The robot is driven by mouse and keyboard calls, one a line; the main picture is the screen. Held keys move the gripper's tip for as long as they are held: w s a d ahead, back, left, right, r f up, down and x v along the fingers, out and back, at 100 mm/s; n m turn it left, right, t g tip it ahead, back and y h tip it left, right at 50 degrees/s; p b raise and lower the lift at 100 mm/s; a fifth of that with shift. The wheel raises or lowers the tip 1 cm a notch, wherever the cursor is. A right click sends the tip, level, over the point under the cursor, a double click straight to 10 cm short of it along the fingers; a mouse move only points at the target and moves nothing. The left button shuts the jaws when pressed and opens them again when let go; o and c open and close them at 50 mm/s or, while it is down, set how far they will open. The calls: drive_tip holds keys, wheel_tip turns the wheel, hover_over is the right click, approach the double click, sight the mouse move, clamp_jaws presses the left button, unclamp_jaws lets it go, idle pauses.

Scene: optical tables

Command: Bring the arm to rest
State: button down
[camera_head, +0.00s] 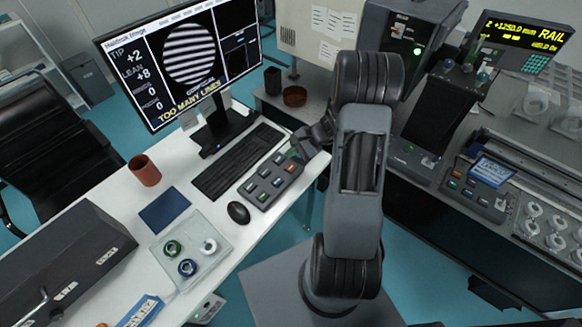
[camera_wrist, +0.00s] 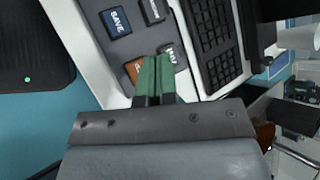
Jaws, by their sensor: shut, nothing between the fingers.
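My gripper (camera_head: 304,140) is at the end of my raised, bent arm, by the right end of the white desk. It is close to the far end of a grey button box (camera_head: 266,198); I cannot tell whether it touches. In the wrist view my two green fingers (camera_wrist: 155,82) are shut together with nothing between them. They overlap an orange button (camera_wrist: 133,70) and a light button on the box (camera_wrist: 112,48), partly hiding both. A blue SAVE button (camera_wrist: 116,22) is beside them.
A keyboard (camera_head: 238,162), a mouse (camera_head: 238,212) and a monitor (camera_head: 185,62) stand on the desk (camera_head: 222,233). A red-brown cup (camera_head: 144,170) and a clear tray with rings (camera_head: 210,262) are nearer the left. An instrument bench with a rail display (camera_head: 520,40) is at right.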

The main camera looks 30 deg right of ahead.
drive_tip(key=shift+s, duration=0.1)
drive_tip(key=s+g, duration=0.1)
drive_tip(key=s+f, duration=0.1)
drive_tip(key=s, duration=0.1)
drive_tip(key=shift+s+a+n+g, duration=0.1)
drive_tip(key=shift+a+n+g, duration=0.05)
drive_tip(key=shift+n+g, duration=0.25)
drive_tip(key=s+a+r+n+h, duration=0.2)
drive_tip(key=s+a+r+n, duration=0.1)
drive_tip(key=r, duration=0.4)
drive_tip(key=s+a+r+n+t+h, duration=0.1)
drive_tip(key=s+a+r+n+h, duration=0.2)
drive_tip(key=s+r+n, duration=0.2)
drive_tip(key=s+a+r+n+t+h, duration=0.1)
drive_tip(key=s+a+r+n+h, duration=0.2)
drive_tip(key=r, duration=0.6)
drive_tip(key=shift+s+r+n, duration=0.4)
drive_tip(key=shift+s+n, duration=0.15)
drive_tip(key=shift+n, duration=0.45)
